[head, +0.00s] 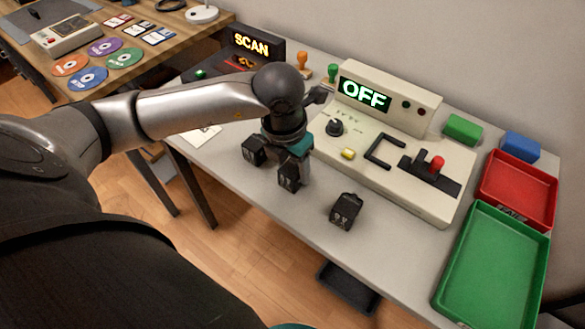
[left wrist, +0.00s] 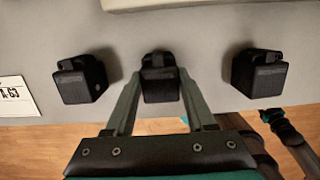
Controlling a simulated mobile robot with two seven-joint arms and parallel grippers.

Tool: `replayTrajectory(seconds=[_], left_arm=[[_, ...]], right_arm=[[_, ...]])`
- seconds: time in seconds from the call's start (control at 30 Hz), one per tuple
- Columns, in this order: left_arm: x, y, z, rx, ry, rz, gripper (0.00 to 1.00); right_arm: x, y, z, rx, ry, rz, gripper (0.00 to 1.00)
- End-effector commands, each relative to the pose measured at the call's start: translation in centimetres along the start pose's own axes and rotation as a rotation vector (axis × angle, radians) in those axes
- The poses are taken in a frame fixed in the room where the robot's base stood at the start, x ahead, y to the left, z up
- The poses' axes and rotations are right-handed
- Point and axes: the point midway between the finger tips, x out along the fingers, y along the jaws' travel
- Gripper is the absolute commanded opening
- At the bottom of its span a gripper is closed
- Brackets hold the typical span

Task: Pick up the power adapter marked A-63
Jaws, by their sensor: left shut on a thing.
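Several small black power adapters stand along the table's near edge. The left one (head: 254,151) is also in the left wrist view (left wrist: 80,80). The middle one (head: 289,181) stands between the fingers of my left gripper (head: 290,166), which is shut on it, also in the left wrist view (left wrist: 160,86). The right one (head: 345,211) stands free of the gripper. Adapter markings are too small to read. A dark and teal part, perhaps my right gripper (left wrist: 278,122), shows low at right.
Behind stands a beige control box (head: 390,165) with an "OFF" display and a red-knobbed lever. A red tray (head: 520,188) and a green tray (head: 492,262) lie at right. A dark "SCAN" unit (head: 252,45) stands at the back left. Bare table surrounds the right adapter.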

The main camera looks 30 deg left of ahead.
Motion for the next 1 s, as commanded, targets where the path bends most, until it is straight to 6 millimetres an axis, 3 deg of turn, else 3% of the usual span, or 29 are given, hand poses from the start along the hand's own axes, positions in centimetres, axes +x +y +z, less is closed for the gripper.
replayTrajectory(seconds=[0.03, 0.33, 0.73, 0.8, 0.9, 1.0], left_arm=[[0.8, 0.0, -0.1, 0.0, 0.0, 0.001, 0.35], [0.8, 0.1, -0.1, -0.001, 0.0, 0.001, 0.01], [0.2, 0.0, 0.0, 0.0, -0.002, 0.001, 0.0], [-0.7, 0.0, 0.2, 0.0, -0.003, 0.0, 0.0], [-2.7, 0.0, 0.6, 0.001, -0.005, 0.001, 0.0], [-4.8, 0.1, 0.9, 0.0, -0.006, 0.001, 0.0]], right_arm=[[1.3, 0.5, 0.7, -0.016, -0.042, 0.009, 0.5], [1.3, 0.5, 0.7, -0.017, -0.043, 0.009, 0.5], [1.1, 0.5, 0.6, -0.017, -0.044, 0.01, 0.5], [1.0, 0.5, 0.5, -0.017, -0.047, 0.01, 0.5], [3.1, 2.3, -1.2, -0.014, -0.113, 0.042, 0.5], [2.3, 1.7, -0.5, -0.014, -0.068, 0.032, 0.5]])
